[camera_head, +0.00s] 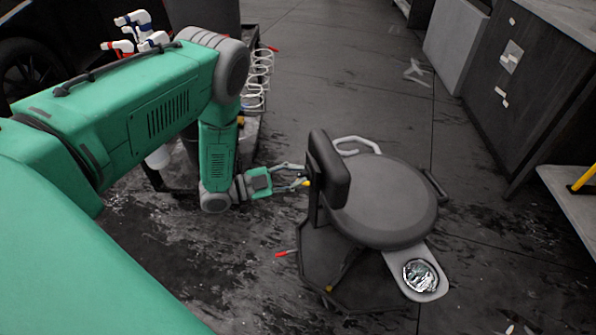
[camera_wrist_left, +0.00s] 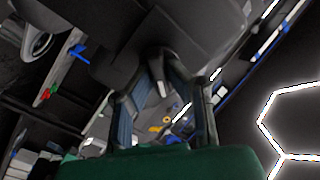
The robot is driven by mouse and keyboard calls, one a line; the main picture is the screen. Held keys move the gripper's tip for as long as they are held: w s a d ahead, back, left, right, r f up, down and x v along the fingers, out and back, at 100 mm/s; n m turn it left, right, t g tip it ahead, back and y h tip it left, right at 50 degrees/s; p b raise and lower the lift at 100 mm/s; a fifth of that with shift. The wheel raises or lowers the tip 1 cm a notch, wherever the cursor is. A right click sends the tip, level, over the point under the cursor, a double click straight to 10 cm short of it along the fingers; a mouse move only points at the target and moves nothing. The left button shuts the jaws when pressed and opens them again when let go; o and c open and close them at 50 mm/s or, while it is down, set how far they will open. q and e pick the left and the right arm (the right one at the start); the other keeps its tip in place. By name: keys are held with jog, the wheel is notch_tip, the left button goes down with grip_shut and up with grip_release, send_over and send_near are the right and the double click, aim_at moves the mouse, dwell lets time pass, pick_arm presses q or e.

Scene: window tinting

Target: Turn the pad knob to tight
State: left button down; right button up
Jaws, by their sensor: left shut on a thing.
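A stool with a round dark seat (camera_head: 385,205) stands in front of me in the head view. Its black back pad (camera_head: 328,168) stands upright at the seat's left edge. A small yellow-orange knob (camera_head: 307,184) shows at the left side of the pad's support. My left gripper (camera_head: 303,183) reaches it from the left and is shut on it, with the fingertips partly hiding it. In the left wrist view, my gripper's fingers (camera_wrist_left: 158,65) close in against dark parts of the stool, and the knob cannot be made out. My right gripper is not in view.
A side tray with a shiny bowl (camera_head: 420,275) sticks out at the stool's front right. A red-tipped lever (camera_head: 284,253) points left below. A cart with spray bottles (camera_head: 140,28) and white rings (camera_head: 258,80) stands behind my left arm. Dark cabinets (camera_head: 525,85) line the right.

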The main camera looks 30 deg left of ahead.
pick_arm(q)
jog(key=shift+a+m+p, duration=0.1)
jog(key=shift+m+p, duration=0.3)
jog(key=shift+m, duration=0.8)
jog(key=c, duration=1.6)
grip_release()
jog(key=shift+o, duration=0.2)
jog(key=shift+s, duration=0.1)
jog(key=v, duration=1.2)
jog(key=shift+f, duration=0.1)
